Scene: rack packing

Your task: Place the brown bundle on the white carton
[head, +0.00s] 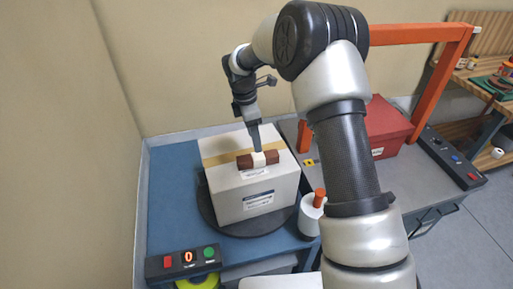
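The carton has tan tape on top and labels in front.
The carton stands on a dark round plate (262,229) on a blue table (172,199). A white spool with an orange top (312,215) stands right of it. A control box (182,262) is at the front left. A red box (386,128) sits under an orange frame (440,80).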

